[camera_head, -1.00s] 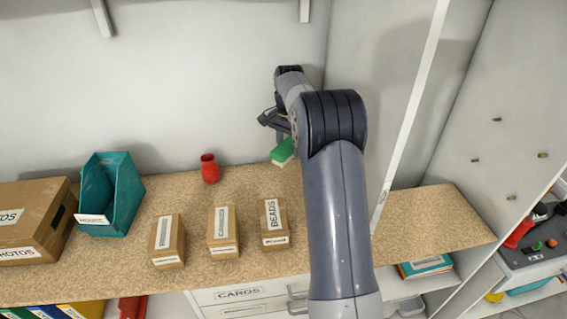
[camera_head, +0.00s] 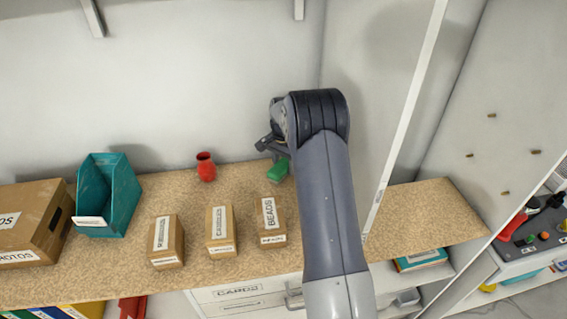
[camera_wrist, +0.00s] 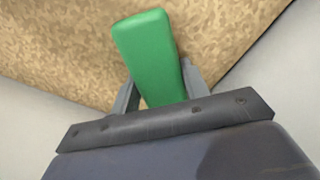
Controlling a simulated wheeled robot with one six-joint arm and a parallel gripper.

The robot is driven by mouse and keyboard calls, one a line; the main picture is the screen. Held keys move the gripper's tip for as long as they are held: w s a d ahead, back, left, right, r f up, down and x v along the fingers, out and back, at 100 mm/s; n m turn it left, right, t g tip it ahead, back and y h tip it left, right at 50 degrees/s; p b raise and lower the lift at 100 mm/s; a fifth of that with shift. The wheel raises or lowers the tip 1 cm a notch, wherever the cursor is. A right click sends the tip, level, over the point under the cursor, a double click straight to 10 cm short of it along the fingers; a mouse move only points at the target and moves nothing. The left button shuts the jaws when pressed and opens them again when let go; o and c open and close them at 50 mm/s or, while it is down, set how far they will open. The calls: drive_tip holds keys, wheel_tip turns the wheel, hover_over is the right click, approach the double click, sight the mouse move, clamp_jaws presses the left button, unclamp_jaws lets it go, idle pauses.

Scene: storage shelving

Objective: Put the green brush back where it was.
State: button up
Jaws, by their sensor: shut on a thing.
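The green brush (camera_head: 278,170) is in my gripper (camera_head: 272,150), just over or on the back part of the cork-coloured shelf board (camera_head: 330,215), near the wall. In the wrist view the brush (camera_wrist: 150,50) shows as a green block between the two grey fingers of my gripper (camera_wrist: 158,85), which are shut on it. The board lies behind it there. I cannot tell whether the brush touches the board. My arm hides part of the board to the right of the brush.
A red vase (camera_head: 206,168) stands left of the brush. A box labelled BEADS (camera_head: 270,220) stands in front of it, with two similar boxes (camera_head: 220,230) (camera_head: 165,243) to its left. A teal bin (camera_head: 120,200) and a cardboard box (camera_head: 30,225) are farther left. The board's right end is clear.

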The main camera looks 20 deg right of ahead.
sight(284, 163)
drive_tip(key=shift+f, duration=0.1)
drive_tip(key=o, duration=1)
drive_tip(key=shift+c, duration=0.2)
wheel_tip(284, 163, up, 12)
drive_tip(key=b, duration=0.1)
drive_tip(key=shift+r+b, duration=0.2)
drive_tip(key=shift+b, duration=0.2)
